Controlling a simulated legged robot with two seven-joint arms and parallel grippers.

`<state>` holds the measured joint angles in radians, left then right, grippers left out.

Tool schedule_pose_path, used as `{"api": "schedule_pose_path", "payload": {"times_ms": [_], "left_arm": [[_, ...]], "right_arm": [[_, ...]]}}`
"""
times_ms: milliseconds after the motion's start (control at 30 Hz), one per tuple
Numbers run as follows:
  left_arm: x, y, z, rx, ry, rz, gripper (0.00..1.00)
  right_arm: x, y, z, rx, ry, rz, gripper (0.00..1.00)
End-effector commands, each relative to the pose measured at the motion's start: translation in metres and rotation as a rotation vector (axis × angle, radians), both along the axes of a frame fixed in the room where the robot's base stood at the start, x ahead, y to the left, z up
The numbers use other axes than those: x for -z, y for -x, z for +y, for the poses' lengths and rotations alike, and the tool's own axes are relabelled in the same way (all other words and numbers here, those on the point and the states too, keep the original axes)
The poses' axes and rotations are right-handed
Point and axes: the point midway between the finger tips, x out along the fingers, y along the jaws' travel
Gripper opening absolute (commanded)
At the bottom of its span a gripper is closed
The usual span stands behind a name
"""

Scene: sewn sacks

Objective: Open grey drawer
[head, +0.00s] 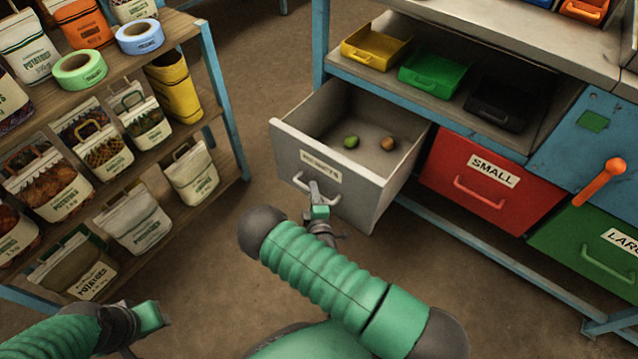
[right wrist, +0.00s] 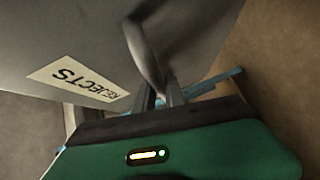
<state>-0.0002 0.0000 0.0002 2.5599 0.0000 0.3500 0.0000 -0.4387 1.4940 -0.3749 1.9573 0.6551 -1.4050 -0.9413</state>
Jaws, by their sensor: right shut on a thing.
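The grey drawer (head: 390,190) is pulled out from the bench and shows its open inside. Its front has a label, which reads REJECTS in the right wrist view (right wrist: 78,82), and a grey bar handle (head: 300,181). A green round thing (head: 351,142) and a brown one (head: 388,144) lie on its floor. My right gripper (head: 319,198) is at the front, shut on the handle; its fingers meet the handle in the right wrist view (right wrist: 160,92). My left gripper (head: 150,317) is low at the left, away from the drawer; its finger opening is unclear.
A red drawer labelled SMALL (head: 490,170) and a green drawer (head: 590,250) are closed at the right. An orange lever (head: 600,182) sticks out above the green one. A shelf rack (head: 225,105) with sacks stands at the left. Bare floor (head: 230,240) lies between.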

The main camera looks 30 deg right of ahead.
Motion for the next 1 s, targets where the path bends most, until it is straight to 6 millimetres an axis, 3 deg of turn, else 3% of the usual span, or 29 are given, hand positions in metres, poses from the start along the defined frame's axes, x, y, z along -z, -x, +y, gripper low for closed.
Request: {"api": "schedule_pose_path", "payload": {"times_ms": [567,600,733,1000], "left_arm": [[-0.0016,0.0001,0.0001,0.000,0.000,0.000,0.36],[-0.0016,0.0001,0.0001,0.000,0.000,0.000,0.36],[-0.0017,0.0001,0.0001,0.000,0.000,0.000,0.36],[-0.0020,0.0001,0.0001,0.000,0.000,0.000,0.36]], "right_arm": [[0.0038,0.0054,0.0064,0.004,0.000,0.010,0.00],[0.0038,0.0054,0.0064,0.004,0.001,0.011,0.20],[0.0026,0.0048,0.0066,0.003,0.001,0.007,0.36],[0.0004,0.0038,0.0068,0.002,0.002,0.002,0.36]]}}
